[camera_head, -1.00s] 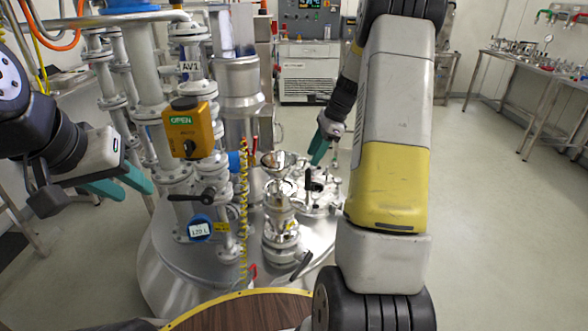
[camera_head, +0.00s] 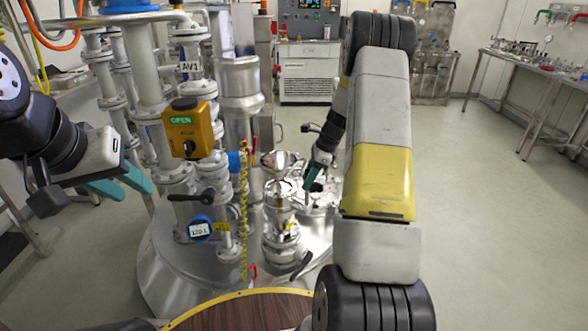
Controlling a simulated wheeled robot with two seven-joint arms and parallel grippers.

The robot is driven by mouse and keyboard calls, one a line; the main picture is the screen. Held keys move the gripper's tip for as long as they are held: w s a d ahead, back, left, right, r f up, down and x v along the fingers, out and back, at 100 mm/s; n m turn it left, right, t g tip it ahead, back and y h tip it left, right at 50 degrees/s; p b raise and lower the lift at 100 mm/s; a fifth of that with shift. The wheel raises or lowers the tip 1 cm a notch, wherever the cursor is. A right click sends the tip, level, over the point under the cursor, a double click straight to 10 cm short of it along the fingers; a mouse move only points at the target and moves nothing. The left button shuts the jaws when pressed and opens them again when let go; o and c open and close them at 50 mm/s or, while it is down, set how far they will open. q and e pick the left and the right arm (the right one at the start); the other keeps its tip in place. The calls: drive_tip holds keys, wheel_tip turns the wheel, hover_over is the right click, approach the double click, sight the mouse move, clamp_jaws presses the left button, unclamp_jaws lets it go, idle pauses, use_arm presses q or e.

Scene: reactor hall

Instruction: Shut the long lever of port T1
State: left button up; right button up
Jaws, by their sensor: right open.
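The reactor lid (camera_head: 165,262) carries several ports, valves and levers. No T1 label is readable, so I cannot tell which lever belongs to it. A dark lever (camera_head: 301,265) sits at the lid's front right, beside a steel sight-glass fitting (camera_head: 281,238). A black-handled valve lever (camera_head: 190,198) is on the pipe to its left. My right gripper (camera_head: 309,186) is open, low over the fittings at the lid's right side. It partly hides what is beneath it, and contact cannot be told. My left gripper (camera_head: 121,187) has its teal fingers apart, left of the pipes, and appears empty.
A yellow actuator box (camera_head: 190,128) marked OPEN and vertical pipes (camera_head: 150,75) crowd the lid's left. A yellow coiled hose (camera_head: 243,210) hangs in the middle. A brown platform (camera_head: 240,312) is in front. The floor (camera_head: 490,210) at right is clear.

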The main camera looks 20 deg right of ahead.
clamp_jaws()
idle(1.4)
